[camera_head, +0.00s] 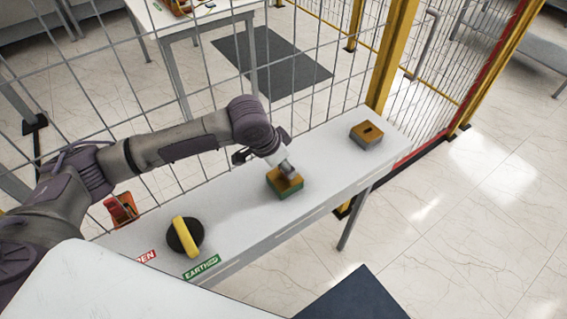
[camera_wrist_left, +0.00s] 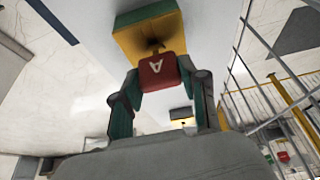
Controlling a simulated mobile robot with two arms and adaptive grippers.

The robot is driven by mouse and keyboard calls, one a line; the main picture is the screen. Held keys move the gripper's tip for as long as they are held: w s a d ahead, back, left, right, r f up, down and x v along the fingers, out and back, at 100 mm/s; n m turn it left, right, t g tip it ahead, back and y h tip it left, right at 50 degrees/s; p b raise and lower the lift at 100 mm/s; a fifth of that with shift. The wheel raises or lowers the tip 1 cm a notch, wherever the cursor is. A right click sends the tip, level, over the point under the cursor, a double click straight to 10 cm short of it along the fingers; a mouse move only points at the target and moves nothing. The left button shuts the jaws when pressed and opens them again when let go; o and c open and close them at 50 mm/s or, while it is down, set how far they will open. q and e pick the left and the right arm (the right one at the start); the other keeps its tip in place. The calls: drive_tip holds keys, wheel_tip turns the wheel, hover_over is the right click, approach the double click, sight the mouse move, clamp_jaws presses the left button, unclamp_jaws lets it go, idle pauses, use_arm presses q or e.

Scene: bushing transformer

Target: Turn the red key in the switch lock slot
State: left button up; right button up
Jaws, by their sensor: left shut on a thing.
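The red key (camera_wrist_left: 158,72), marked with a pale letter, shows in the left wrist view between the fingers of my left gripper (camera_wrist_left: 163,80), which is shut on it. The key's far end meets the dark slot of the switch lock (camera_wrist_left: 150,35), a block with a yellow top and green side. How deep the key sits in the slot is hidden. In the head view my left gripper (camera_head: 284,165) is right above the same switch lock (camera_head: 285,188) on the white table, and the key is hidden there. My right gripper is not in view.
A similar grey block (camera_head: 366,136) with a slotted yellow top stands at the table's right end. A black dial with a yellow handle (camera_head: 185,237) and an orange-red object (camera_head: 121,210) are at left. A wire fence (camera_head: 330,80) runs along the table's back.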

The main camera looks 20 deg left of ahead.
use_arm(q)
drive_tip(key=shift+c, duration=0.9)
drive_tip(key=shift+r+n+p, duration=0.1)
drive_tip(key=shift+n+p, duration=0.2)
drive_tip(key=shift+p, duration=0.2)
drive_tip(key=shift+d+n+t+y+p, duration=0.1)
drive_tip(key=shift+n+t+y+p, duration=0.45)
drive_tip(key=shift+n+p, duration=1.6)
drive_tip(key=shift+n+y+p, duration=0.35)
drive_tip(key=shift+y+p, duration=0.1)
drive_tip(key=shift+p, duration=0.3)
